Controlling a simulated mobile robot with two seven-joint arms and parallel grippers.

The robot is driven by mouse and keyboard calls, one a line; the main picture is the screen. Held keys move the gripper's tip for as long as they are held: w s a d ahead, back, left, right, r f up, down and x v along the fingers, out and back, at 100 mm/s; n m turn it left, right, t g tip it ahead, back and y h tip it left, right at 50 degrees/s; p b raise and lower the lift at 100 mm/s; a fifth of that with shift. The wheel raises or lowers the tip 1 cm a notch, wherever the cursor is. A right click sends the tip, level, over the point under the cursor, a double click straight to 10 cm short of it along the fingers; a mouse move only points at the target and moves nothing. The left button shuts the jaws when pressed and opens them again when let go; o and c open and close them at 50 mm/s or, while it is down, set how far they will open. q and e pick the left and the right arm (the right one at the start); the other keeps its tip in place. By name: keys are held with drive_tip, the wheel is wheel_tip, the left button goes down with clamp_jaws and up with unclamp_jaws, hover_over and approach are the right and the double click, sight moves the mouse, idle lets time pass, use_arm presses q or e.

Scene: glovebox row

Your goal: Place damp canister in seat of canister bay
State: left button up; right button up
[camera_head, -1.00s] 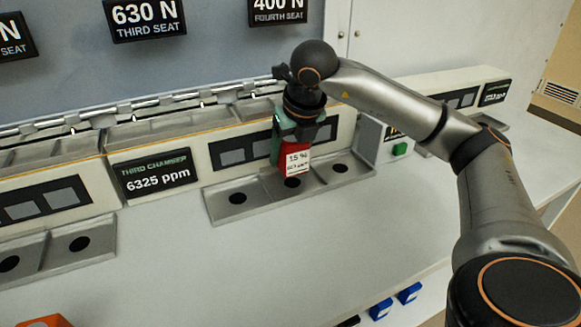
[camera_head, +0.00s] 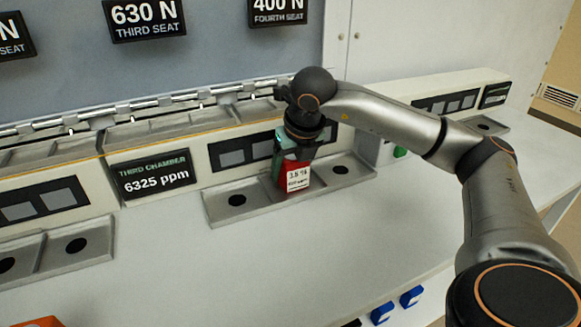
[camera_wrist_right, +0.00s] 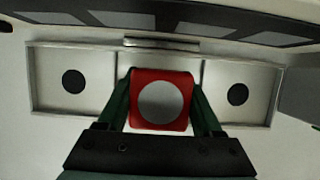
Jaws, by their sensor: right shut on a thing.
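A red canister (camera_head: 294,181) with a white label is held upright by my right gripper (camera_head: 294,160). In the right wrist view the canister (camera_wrist_right: 160,101) shows its red top with a pale round disc, between the two green fingers of the gripper (camera_wrist_right: 162,103). The canister is over or in the middle place of a grey three-part tray (camera_head: 218,212) of the canister bay, hiding that place. I cannot tell whether its base touches the tray. The tray's left and right places are empty, each with a dark round hole. My left gripper is not in view.
A display reading THIRD CHAMBER 6325 ppm (camera_head: 155,176) is left of the tray. Another grey tray (camera_head: 92,262) with dark holes lies further left. Blue pieces (camera_head: 411,297) sit at the bench's front edge. The bench (camera_head: 270,262) before the trays is clear.

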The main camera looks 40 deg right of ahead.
drive_tip(key=o, duration=1.5)
drive_tip(key=shift+c, duration=0.2)
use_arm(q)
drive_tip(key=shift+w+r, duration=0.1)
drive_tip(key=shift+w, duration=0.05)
use_arm(e)
drive_tip(key=shift+r, duration=0.15)
drive_tip(key=p+v, duration=0.1)
drive_tip(key=v, duration=0.1)
drive_tip(key=shift+r, duration=0.3)
use_arm(q)
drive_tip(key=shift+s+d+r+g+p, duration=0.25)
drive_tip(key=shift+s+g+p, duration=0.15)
drive_tip(key=shift+p, duration=0.4)
use_arm(e)
drive_tip(key=v, duration=0.9)
drive_tip(key=shift+r, duration=0.25)
drive_tip(key=shift+s+a, duration=0.1)
drive_tip(key=shift+s, duration=0.05)
